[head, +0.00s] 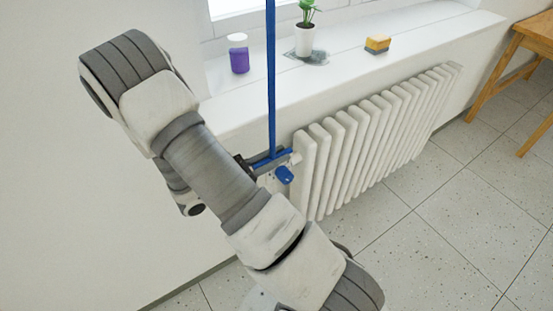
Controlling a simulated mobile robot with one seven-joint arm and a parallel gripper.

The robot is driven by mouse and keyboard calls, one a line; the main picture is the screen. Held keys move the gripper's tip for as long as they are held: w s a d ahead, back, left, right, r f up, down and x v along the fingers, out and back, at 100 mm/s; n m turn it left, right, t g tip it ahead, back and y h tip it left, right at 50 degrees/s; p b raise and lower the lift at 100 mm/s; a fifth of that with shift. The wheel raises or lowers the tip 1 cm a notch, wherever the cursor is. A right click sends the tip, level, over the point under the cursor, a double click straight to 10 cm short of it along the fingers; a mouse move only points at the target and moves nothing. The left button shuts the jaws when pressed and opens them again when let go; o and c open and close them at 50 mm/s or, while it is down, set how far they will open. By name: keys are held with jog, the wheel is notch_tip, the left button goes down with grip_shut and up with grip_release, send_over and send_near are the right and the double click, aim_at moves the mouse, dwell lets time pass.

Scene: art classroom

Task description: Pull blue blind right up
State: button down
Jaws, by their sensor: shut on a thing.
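A narrow blue vertical strip (271,75), seemingly part of the blue blind, comes down from the top edge of the head view, in front of the window sill. Its lower end meets a short, slanted blue bar (284,154) at my gripper (273,163). My gripper is shut on this blue bar, low beside the left end of the radiator. My arm hides part of the gripper, so the exact grip is hard to see. The upper part of the blind is out of view.
The white radiator (375,135) stands close right of my gripper, with a blue knob (284,174) near its left end. The white sill (345,66) holds a purple jar (239,60), a potted plant (305,40) and a sponge (377,44). A wooden table (538,35) stands right.

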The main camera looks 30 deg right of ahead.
jog(key=shift+s+r+p, duration=0.15)
jog(key=shift+r+p, duration=0.9)
jog(key=shift+r, duration=0.95)
jog(key=c, duration=0.8)
grip_release()
jog(key=a+p, duration=0.1)
jog(key=a, duration=1.6)
jog(key=shift+s+a, duration=0.2)
jog(key=shift+s, duration=0.05)
jog(key=shift+f, duration=0.1)
